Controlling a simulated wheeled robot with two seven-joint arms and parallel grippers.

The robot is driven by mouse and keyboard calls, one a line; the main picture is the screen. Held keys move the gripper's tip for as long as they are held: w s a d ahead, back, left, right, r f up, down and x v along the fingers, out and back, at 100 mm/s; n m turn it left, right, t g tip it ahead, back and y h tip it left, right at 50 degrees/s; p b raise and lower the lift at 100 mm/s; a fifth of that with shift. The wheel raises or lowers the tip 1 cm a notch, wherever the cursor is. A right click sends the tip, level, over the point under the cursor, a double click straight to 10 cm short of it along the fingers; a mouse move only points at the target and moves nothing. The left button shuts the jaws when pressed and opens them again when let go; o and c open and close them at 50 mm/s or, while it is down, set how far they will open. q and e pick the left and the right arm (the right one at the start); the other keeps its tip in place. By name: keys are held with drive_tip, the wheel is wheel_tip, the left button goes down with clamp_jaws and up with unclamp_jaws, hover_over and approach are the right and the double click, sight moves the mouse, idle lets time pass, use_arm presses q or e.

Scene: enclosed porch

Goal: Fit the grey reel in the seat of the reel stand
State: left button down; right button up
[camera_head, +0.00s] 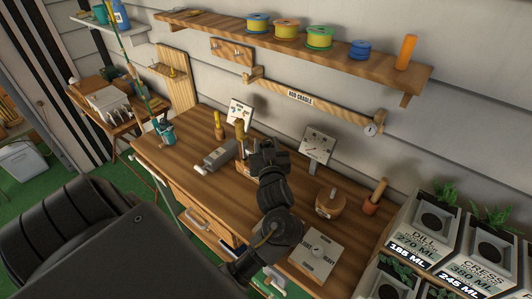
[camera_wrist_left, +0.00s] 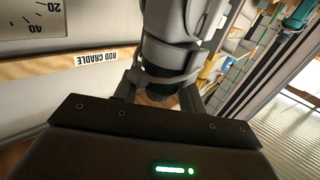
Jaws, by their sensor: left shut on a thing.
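My left gripper (camera_head: 268,148) is above the middle of the wooden workbench (camera_head: 195,190). In the left wrist view its fingers (camera_wrist_left: 160,95) are shut on a banded grey piece, which looks like the grey reel (camera_wrist_left: 180,45). In the head view I cannot make out the reel apart from the dark gripper. A wooden piece with upright parts (camera_head: 241,133) stands just left of the gripper and is partly hidden by it. I cannot tell whether it is the reel stand or where its seat is. My right gripper is not in view.
A grey block-like tool (camera_head: 220,154) lies left of the gripper. A dial on a post (camera_head: 318,145), a round wooden piece (camera_head: 330,202) and a grey panel (camera_head: 316,252) are to the right. Planters (camera_head: 436,222) crowd the right side. The rod cradle (camera_head: 312,102) is on the wall.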

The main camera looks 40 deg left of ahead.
use_arm(q)
drive_tip(key=shift+f+b, duration=0.8)
drive_tip(key=shift+f, duration=0.3)
idle(0.4)
drive_tip(key=shift+c, duration=0.6)
unclamp_jaws()
drive_tip(key=shift+s+d+r+p, duration=0.6)
drive_tip(key=shift+s+d+p, duration=0.35)
drive_tip(key=shift+p, duration=0.25)
drive_tip(key=shift+s+d+r+p, duration=0.2)
drive_tip(key=shift+s+d+p, duration=0.2)
drive_tip(key=shift+d, duration=0.05)
drive_tip(key=shift+s+d+r+p, duration=0.15)
drive_tip(key=shift+s+d+p, duration=0.25)
drive_tip(key=shift+d, duration=0.05)
